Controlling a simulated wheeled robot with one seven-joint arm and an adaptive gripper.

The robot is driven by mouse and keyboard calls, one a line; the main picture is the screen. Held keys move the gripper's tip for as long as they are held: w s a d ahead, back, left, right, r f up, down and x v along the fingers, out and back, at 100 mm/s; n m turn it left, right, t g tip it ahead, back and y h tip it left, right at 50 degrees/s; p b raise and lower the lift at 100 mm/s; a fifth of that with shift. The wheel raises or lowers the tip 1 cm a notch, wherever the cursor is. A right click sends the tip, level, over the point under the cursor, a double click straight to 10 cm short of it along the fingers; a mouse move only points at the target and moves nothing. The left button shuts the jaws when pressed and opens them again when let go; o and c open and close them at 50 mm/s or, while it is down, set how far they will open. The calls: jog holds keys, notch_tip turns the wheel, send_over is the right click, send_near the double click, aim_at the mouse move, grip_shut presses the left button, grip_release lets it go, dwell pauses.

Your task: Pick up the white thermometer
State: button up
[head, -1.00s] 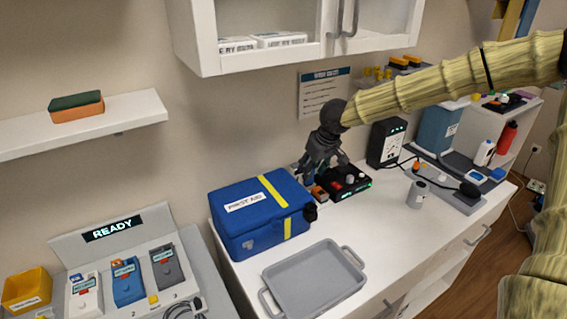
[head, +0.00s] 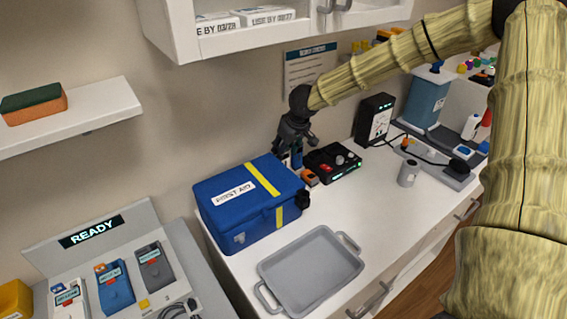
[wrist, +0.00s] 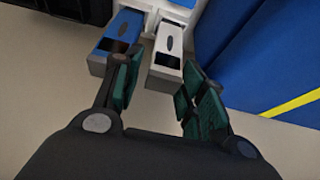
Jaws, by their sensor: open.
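A white handheld device with a dark window, which looks like the white thermometer (wrist: 168,42), lies at the top middle of the wrist view. A similar blue device (wrist: 117,40) is to its left. My gripper (wrist: 163,92) is open and empty. Its left finger overlaps the blue device's edge in the picture; its right finger is just below right of the white device. I cannot tell whether they touch. In the head view my gripper (head: 290,146) points down behind the first-aid box, and the white device is not clearly visible there.
A blue first-aid box (head: 250,203) stands close by; it fills the right of the wrist view (wrist: 265,50). A black box with knobs (head: 333,162) is right of my gripper. A grey tray (head: 311,271) lies in front. A READY dock (head: 90,234) holds white, blue and grey devices.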

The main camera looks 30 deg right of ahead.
jog(key=shift+p+x, duration=0.35)
jog(key=shift+x, duration=2.4)
jog(key=shift+s+a, duration=0.1)
jog(key=c, duration=0.8)
